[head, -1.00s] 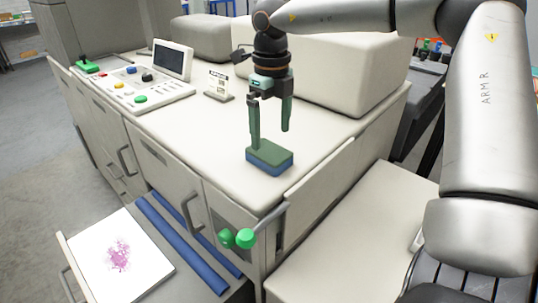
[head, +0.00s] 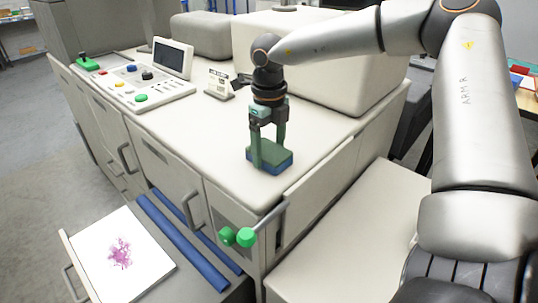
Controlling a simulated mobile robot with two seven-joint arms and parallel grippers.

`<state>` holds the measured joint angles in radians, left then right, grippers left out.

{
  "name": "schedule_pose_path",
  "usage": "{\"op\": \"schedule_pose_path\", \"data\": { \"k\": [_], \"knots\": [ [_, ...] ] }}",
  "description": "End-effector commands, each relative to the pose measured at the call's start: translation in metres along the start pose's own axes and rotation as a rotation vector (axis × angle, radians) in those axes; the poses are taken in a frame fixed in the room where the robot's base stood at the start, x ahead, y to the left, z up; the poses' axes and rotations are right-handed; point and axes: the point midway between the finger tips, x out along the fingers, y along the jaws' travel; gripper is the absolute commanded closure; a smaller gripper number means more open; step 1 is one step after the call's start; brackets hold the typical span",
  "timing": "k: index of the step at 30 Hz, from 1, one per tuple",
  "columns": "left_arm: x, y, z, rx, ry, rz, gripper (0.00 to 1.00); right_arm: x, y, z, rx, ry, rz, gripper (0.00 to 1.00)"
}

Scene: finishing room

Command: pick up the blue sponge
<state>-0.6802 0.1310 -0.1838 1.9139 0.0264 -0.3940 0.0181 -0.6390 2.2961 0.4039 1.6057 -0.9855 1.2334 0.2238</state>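The blue sponge (head: 279,164), with a dark green top layer, lies flat on the white counter top near its front corner. My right gripper (head: 269,155) points straight down over it. One finger lies against the sponge's near-left face and the other goes down behind its far edge. The fingers look closed onto its sides, and the far fingertip is hidden behind the sponge. The sponge still rests on the counter. My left gripper is not in view.
A large pale box (head: 345,75) is behind the gripper.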

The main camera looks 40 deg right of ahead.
Motion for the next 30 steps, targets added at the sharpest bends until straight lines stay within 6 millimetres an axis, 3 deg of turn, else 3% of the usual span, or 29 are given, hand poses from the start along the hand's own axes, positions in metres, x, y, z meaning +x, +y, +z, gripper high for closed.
{"op": "schedule_pose_path", "data": {
  "k": [1,12,23,29,30],
  "knots": [
    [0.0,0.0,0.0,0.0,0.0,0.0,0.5,0.0,0.0,0.0,0.0,0.0,0.0,0.33],
    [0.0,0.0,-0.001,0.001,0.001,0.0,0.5,0.0,0.0,0.0,0.0,0.0,-0.001,0.71],
    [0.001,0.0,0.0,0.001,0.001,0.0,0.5,-0.007,0.0,0.001,-0.001,-0.003,-0.002,0.72],
    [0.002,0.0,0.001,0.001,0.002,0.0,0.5,-0.034,0.0,0.001,0.0,-0.005,-0.003,0.72],
    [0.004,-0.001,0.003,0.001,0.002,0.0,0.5,-0.04,0.007,0.003,-0.004,-0.004,-0.004,0.72]
  ]
}}
